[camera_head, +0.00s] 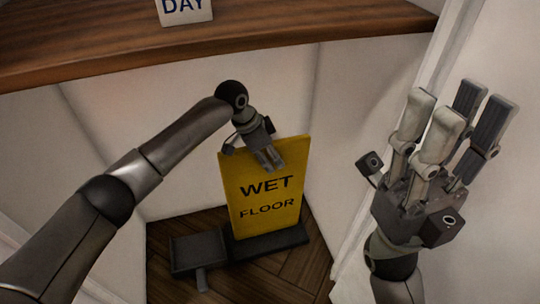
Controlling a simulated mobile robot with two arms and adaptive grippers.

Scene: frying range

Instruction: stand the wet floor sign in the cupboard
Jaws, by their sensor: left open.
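The wet floor sign (266,198) is a yellow panel reading "WET FLOOR" on a dark base. It stands upright on a wooden floor within a white-walled space under a wooden shelf, which looks like the cupboard (200,110). My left gripper (270,162) is at the sign's top edge, its fingers pointing down in front of the upper face. It is open; whether it touches the panel I cannot tell. My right gripper (450,115) is raised at the right, fingers spread upward, open and empty, away from the sign.
A dark, flat, dustpan-like object (198,253) lies on the floor left of the sign's base. The wooden shelf (290,38) crosses above, bearing a white block marked "DAY" (185,8). A white upright edge (400,130) stands between the sign and my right gripper.

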